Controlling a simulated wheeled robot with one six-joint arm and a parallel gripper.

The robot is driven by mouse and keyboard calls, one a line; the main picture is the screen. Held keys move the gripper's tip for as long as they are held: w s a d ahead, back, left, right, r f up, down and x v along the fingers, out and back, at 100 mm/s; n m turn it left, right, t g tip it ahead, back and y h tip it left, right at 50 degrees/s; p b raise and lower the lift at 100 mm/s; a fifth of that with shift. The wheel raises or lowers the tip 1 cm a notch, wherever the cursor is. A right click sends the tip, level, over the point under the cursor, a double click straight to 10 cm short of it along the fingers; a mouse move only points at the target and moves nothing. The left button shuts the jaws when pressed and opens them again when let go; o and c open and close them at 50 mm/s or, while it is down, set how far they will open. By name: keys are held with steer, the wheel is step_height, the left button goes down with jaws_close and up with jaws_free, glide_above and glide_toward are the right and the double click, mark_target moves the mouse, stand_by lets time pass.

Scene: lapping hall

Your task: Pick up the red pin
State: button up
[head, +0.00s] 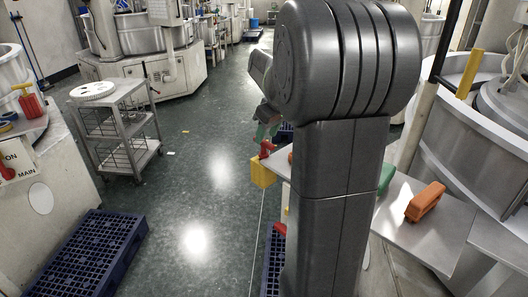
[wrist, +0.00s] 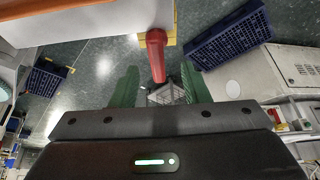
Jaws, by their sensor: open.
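The red pin (wrist: 156,58) shows in the wrist view as a rounded red rod reaching into the space between the two green fingers of my gripper (wrist: 160,86). The fingers are apart, one on each side of the pin, and whether either touches it I cannot tell. A yellow block (wrist: 172,28) shows behind the pin's far end. In the head view the pin (head: 266,149) stands just above the yellow block (head: 263,173) at the grey table's left edge. My gripper (head: 266,132) is close over it there, partly hidden by my arm.
The grey table (head: 440,225) carries an orange object (head: 425,202) and a green one (head: 386,179), partly behind my arm. A blue pallet (head: 85,255) lies on the floor at left. A wire-shelf cart (head: 120,125) stands further back.

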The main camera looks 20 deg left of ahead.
mark_target(264, 141)
steer(key=p+x, duration=0.1)
steer(key=x, duration=0.4)
steer(key=shift+w, duration=0.15)
steer(key=shift+d, duration=0.1)
steer(key=shift+c, duration=0.4)
jaws_close()
